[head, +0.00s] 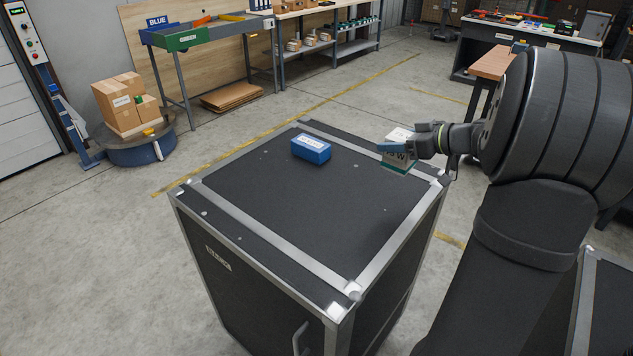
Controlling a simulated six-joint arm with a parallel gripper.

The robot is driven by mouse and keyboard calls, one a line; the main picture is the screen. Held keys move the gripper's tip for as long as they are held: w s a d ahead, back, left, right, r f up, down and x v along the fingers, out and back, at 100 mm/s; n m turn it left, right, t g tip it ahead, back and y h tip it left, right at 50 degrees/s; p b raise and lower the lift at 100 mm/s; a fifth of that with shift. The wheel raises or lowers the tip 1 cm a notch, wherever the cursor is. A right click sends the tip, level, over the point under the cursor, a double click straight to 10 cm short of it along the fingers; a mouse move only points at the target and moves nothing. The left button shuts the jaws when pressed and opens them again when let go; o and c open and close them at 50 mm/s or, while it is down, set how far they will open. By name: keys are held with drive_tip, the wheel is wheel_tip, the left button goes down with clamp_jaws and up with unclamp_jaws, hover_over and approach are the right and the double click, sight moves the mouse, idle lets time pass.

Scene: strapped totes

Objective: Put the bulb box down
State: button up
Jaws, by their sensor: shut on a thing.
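The bulb box (395,160) is a small carton with a pale top, a grey side with a dark "W" marking and a teal lower edge. My gripper (393,147) is shut on it, reaching in from the right, and its fingers hide part of the box. The box is over the far right part of the black case's top (270,205), near the metal edge. I cannot tell whether its underside touches the top or hangs a little above it.
A blue box (311,149) with a white label sits on the case top, left of the bulb box. The front and middle of the top are clear. Metal edging (285,248) frames it. Cartons (122,100) stand on a round blue base at the left. Benches stand behind.

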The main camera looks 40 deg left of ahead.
sight(387, 168)
drive_tip(key=shift+s+a+f, duration=0.3)
drive_tip(key=shift+a+f, duration=1.6)
drive_tip(key=shift+f, duration=0.05)
drive_tip(key=shift+s+a+f, duration=0.35)
drive_tip(key=shift+a+f, duration=1.55)
drive_tip(key=shift+f, duration=0.05)
drive_tip(key=shift+s+a+f, duration=0.3)
drive_tip(key=shift+a+f, duration=1.6)
drive_tip(key=shift+f, duration=0.05)
drive_tip(key=shift+f, duration=0.1)
drive_tip(key=shift+f, duration=0.15)
drive_tip(key=o, duration=1)
drive_tip(key=shift+o, duration=0.2)
drive_tip(key=shift+r, duration=0.35)
drive_tip(key=v, duration=1.2)
drive_tip(key=shift+f, duration=0.1)
